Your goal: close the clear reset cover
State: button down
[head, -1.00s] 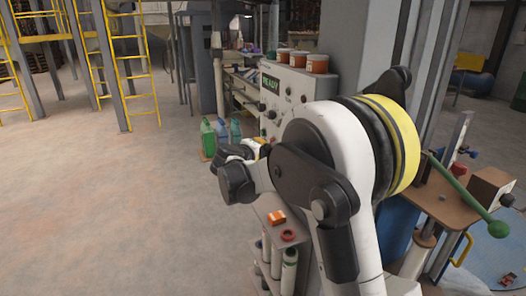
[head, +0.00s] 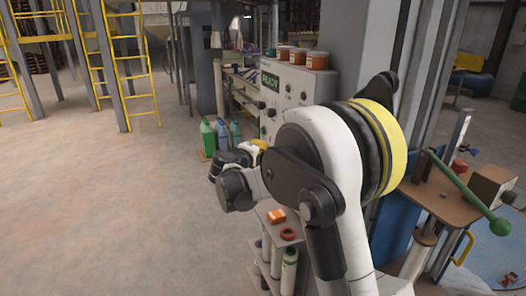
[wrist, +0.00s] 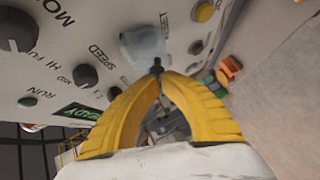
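The clear reset cover (wrist: 145,45) is a pale, see-through piece on the light grey control panel in the wrist view. I cannot tell how far it is swung open. My gripper (wrist: 157,68) has two yellow fingers whose dark tips meet, with nothing visible held between them. The tips appear just beside the cover's edge; whether they touch it is unclear. In the head view the control panel (head: 287,92) stands beyond my arm, and my arm hides the cover and most of the gripper.
The panel carries dark knobs (wrist: 86,76), a yellow button (wrist: 203,11) and a green READY display (wrist: 83,112). Orange-lidded tubs (head: 317,60) stand on top. Coloured jugs (head: 208,137) stand left of the panel. Open floor lies at left.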

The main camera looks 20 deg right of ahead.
jog(key=shift+f, duration=0.2)
dwell(0.4)
jog(key=shift+d+f+b, duration=0.2)
jog(key=shift+f+b, duration=0.3)
jog(key=shift+d+f+b, duration=0.2)
jog(key=shift+f+b, duration=0.25)
jog(key=shift+b, duration=0.05)
dwell(3.1)
dwell(0.4)
